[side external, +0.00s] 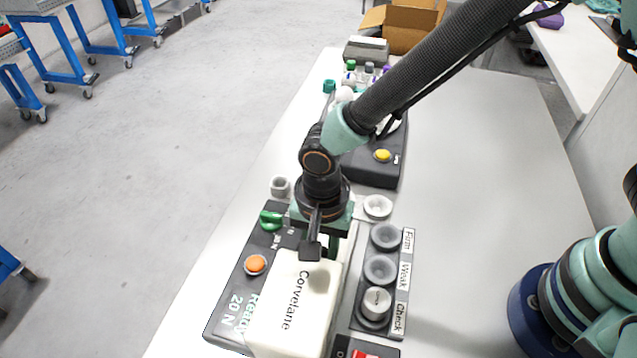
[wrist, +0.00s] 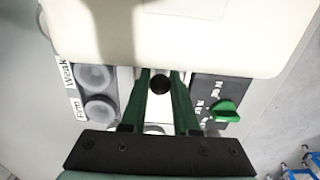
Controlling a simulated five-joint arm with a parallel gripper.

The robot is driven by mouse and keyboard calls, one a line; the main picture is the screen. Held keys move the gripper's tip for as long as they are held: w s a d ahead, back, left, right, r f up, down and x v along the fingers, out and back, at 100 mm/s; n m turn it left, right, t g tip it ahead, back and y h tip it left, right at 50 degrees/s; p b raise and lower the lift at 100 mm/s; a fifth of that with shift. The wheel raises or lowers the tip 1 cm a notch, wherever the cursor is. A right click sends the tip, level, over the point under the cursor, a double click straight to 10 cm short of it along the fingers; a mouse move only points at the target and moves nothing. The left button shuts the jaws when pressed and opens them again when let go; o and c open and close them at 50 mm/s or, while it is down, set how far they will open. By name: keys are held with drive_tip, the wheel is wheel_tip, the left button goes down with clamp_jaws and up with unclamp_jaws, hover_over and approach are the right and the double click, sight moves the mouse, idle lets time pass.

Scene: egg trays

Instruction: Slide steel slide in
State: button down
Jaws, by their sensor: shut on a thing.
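A white machine labelled Corvelane (side external: 290,310) stands at the front of the table in the side view, and its pale housing (wrist: 180,35) fills the top of the wrist view. My gripper (side external: 334,244) points down at the machine's back end. In the wrist view its green fingers (wrist: 160,86) are shut on a round black knob (wrist: 160,83), close to the housing's edge. The knob seems to belong to the steel slide. The slide's body cannot be made out clearly; the housing and my gripper hide that area.
Left of the housing is a dark panel with an orange button (side external: 255,264) and a green knob (side external: 271,220). To the right is a rack of cups (side external: 380,268) marked Firm, Weak and Check. A white dish (side external: 377,206) and a grey cup (side external: 280,186) stand behind. The table's right side is clear.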

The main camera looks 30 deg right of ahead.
drive_tip(key=shift+s+a, duration=0.35)
drive_tip(key=shift+a, duration=0.05)
drive_tip(key=c, duration=0.7)
unclamp_jaws()
drive_tip(key=shift+r, duration=0.1)
drive_tip(key=shift+d+r, duration=0.1)
drive_tip(key=shift+r, duration=2.8)
wheel_tip(320, 180, up, 8)
drive_tip(key=shift+w+r, duration=0.1)
